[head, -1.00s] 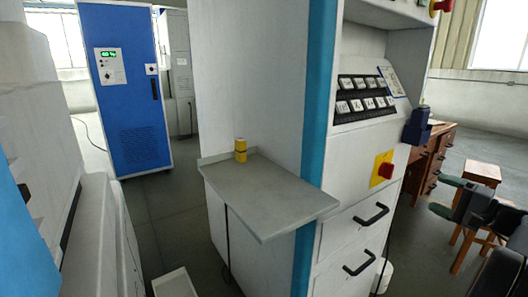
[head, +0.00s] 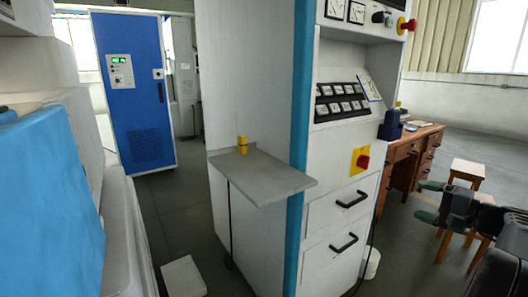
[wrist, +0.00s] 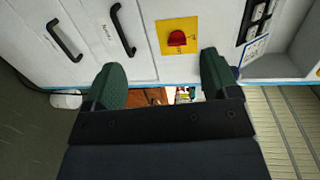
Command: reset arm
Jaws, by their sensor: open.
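My gripper (head: 428,200) is at the right of the head view, with its green fingertips apart. In the wrist view my gripper (wrist: 162,85) shows its two green fingers spread, with nothing between them. The fingers point toward the white machine cabinet (wrist: 150,14), which appears turned on its side there. A gap stays between my gripper and the cabinet in the head view.
The cabinet has two black-handled drawers (head: 345,208), a red knob on a yellow plate (head: 361,160) and a grey side shelf (head: 262,178) holding a yellow object (head: 242,145). A blue cabinet (head: 133,90), wooden desk (head: 418,155) and stool (head: 467,170) stand around. Some floor is clear.

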